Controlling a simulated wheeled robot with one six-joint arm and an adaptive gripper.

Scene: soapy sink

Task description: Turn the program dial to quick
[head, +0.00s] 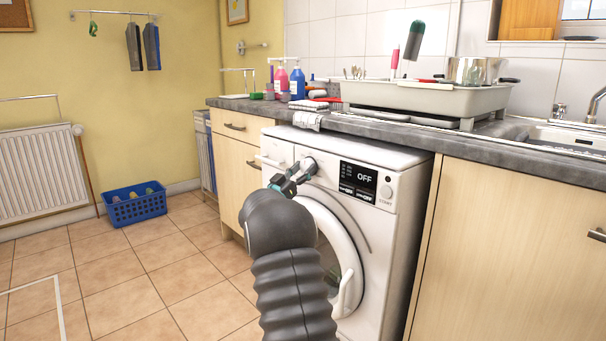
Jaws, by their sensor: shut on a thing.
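The white washing machine (385,222) stands under the counter, with a round door (345,250) on its front. Its dark display (358,181) reads OFF, and a round START button (386,192) sits to the right of it. The program dial (309,166) is a light round knob on the panel, left of the display. My gripper (303,171) is at the dial with its fingers shut on it. The fingers hide part of the dial, and its pointer and markings cannot be read. My grey arm covers the lower left of the machine's front.
Wooden cabinets (500,240) flank the machine. A blue basket (136,207) sits on the tiled floor at left, where the floor is mostly clear.

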